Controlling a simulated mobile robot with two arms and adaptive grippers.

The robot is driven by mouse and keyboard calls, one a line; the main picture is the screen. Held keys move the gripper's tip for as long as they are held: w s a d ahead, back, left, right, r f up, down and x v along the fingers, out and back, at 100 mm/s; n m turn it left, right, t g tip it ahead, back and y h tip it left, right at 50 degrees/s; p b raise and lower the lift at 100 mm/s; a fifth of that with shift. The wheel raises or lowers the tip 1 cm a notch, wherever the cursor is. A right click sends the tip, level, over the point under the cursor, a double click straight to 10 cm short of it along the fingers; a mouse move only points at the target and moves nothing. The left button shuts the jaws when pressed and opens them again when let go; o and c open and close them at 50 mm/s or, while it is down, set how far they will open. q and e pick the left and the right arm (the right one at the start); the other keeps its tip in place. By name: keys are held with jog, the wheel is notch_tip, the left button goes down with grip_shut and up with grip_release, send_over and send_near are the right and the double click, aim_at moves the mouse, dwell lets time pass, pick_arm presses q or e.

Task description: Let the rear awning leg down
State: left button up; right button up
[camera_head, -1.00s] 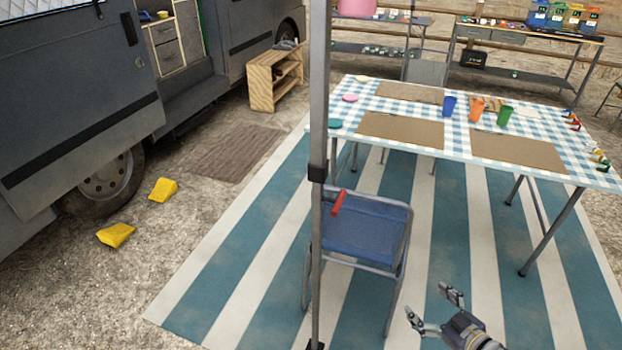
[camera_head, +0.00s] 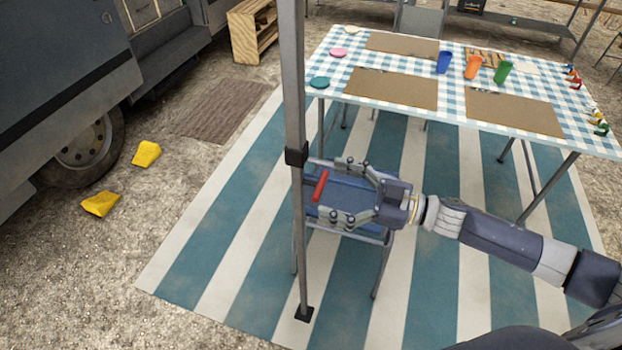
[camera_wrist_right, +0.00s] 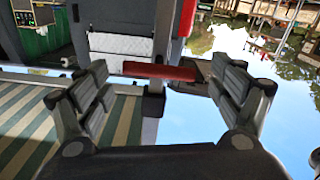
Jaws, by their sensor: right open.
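The awning leg (camera_head: 294,85) is a grey upright pole with a black collar (camera_head: 296,155) and a black foot (camera_head: 304,314) on the striped mat. A red lever (camera_head: 320,186) sticks out from the leg just below the collar. My right gripper (camera_head: 328,190) is open, its fingers pointing left toward the leg, with the red lever between them in the head view. In the right wrist view the red lever (camera_wrist_right: 160,71) lies crosswise between the two open fingers, with the pole behind it. I cannot tell whether a finger touches it. My left gripper is not in view.
A blue folding chair (camera_head: 350,200) stands behind my right gripper. A table with a checked cloth (camera_head: 455,95) holds cups and brown mats. The dark van (camera_head: 60,80) and yellow wheel chocks (camera_head: 100,204) are at left. The striped mat (camera_head: 240,240) is clear left of the leg.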

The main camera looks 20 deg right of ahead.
aim_at(312, 182)
jog(key=p+x, duration=0.1)
jog(key=x, duration=0.4)
jog(key=c, duration=1.4)
jog(key=shift+c, duration=0.3)
